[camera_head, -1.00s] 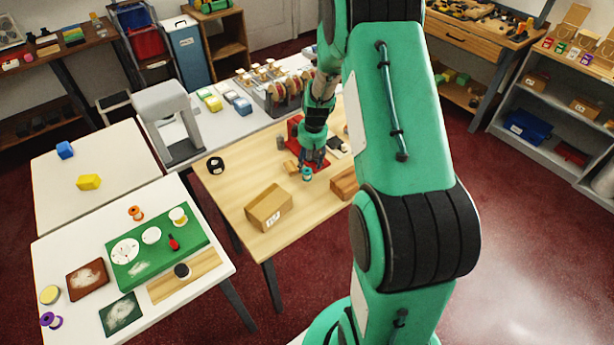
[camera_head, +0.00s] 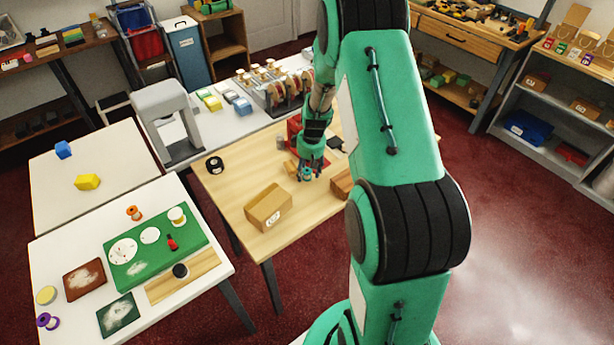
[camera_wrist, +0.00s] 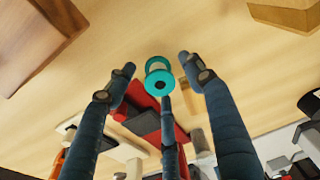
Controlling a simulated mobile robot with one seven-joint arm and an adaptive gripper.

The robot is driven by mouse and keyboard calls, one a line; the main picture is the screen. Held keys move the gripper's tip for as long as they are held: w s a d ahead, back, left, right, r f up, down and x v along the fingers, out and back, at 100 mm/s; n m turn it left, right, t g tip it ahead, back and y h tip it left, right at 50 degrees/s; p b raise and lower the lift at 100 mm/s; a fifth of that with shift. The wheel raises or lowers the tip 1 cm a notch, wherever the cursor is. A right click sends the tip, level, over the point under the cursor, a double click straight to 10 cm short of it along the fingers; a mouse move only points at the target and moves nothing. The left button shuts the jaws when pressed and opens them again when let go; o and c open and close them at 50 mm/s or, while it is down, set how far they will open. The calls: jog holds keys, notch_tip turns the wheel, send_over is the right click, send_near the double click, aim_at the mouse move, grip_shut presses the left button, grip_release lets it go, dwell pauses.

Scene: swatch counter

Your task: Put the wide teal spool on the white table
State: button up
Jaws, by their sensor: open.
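The wide teal spool (camera_wrist: 161,80) stands on the wooden table (camera_head: 237,207); in the head view it (camera_head: 306,174) is small and partly hidden by my gripper (camera_head: 311,172). In the wrist view my gripper (camera_wrist: 160,82) is open, with one finger on each side of the spool and a third below it. Gaps show between the side fingers and the spool. I cannot tell whether the third finger touches it. White tables stand at the left: a front one (camera_head: 75,248) with a cutting mat and spools, and a back one (camera_head: 110,165) with two blocks.
A cardboard box (camera_head: 268,208) stands near the wooden table's front edge, and black tape (camera_head: 214,164) lies at its left. A red object (camera_wrist: 150,120) is close behind the spool. The front white table carries a green mat (camera_head: 150,262), an orange spool (camera_head: 134,213) and a purple spool (camera_head: 47,321).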

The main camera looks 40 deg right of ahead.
aim_at(306, 171)
jog(key=shift+w+f, duration=0.1)
jog(key=shift+f, duration=0.3)
jog(key=c, duration=1.1)
jog(key=shift+r, duration=0.1)
jog(key=shift+r, duration=0.5)
jog(key=r, duration=0.1)
jog(key=r+p, duration=0.1)
jog(key=shift+s+a+r, duration=0.15)
jog(key=shift+s+r, duration=0.1)
jog(key=shift+r, duration=0.1)
jog(key=s+a, duration=0.2)
jog(key=s, duration=0.2)
jog(key=s+a+p, duration=0.1)
jog(key=s+a, duration=0.1)
jog(key=s, duration=0.3)
jog(key=s+a+r, duration=0.1)
jog(key=s+a, duration=0.1)
jog(key=s, duration=0.3)
jog(key=shift+a+p, duration=0.25)
jog(key=shift+p, duration=0.05)
